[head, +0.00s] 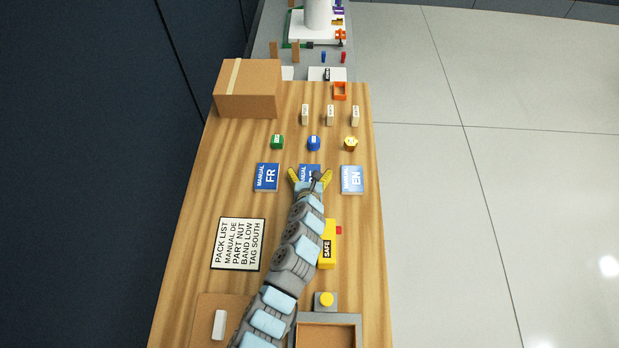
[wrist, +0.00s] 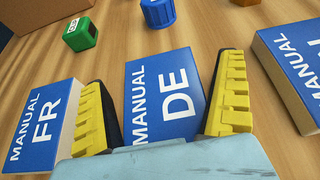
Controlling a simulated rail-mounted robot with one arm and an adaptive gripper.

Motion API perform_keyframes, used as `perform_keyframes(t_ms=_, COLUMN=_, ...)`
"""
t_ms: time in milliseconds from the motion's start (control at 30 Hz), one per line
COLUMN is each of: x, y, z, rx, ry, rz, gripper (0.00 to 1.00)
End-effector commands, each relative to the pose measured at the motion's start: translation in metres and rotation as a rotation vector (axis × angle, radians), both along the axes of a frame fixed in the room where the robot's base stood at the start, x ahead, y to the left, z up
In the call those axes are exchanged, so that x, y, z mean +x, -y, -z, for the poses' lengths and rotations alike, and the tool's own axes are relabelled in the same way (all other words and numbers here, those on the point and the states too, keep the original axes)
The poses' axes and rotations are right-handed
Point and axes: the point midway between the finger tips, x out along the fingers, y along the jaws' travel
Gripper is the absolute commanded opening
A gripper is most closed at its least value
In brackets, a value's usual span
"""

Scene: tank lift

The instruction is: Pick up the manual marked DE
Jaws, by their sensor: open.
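The blue manual marked DE (wrist: 165,95) lies flat on the table, between the manuals marked FR and EN. In the head view the DE manual (head: 310,171) is partly hidden by my gripper (head: 311,176). My gripper is open, and in the wrist view its yellow ridged fingers (wrist: 162,115) stand on either side of the DE manual with nothing held. The left finger is close to the manual marked FR (head: 266,177). Whether the fingers touch the DE manual I cannot tell.
The manual marked EN (head: 353,180) lies to the right. A green block (head: 277,142), a blue piece (head: 314,143) and a yellow piece (head: 351,143) stand behind the manuals. A cardboard box (head: 248,88) stands at the back left. A pack list sign (head: 238,244) and a yellow SAFE block (head: 328,246) lie nearer.

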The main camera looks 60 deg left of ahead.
Motion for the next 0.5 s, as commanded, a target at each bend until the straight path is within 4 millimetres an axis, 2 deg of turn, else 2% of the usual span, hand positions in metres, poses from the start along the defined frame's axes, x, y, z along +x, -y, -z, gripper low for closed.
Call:
perform_keyframes(t_ms=300, x=0.0011, y=-0.0015, z=0.0014, rx=-0.001, ry=0.0, rz=0.001, gripper=1.0)
perform_keyframes(t_ms=367, x=0.0012, y=-0.0016, z=0.0013, rx=-0.001, ry=0.0, rz=0.001, gripper=0.86)
perform_keyframes(t_ms=500, x=0.0011, y=-0.0015, z=0.0014, rx=-0.001, ry=0.0, rz=0.001, gripper=0.45)
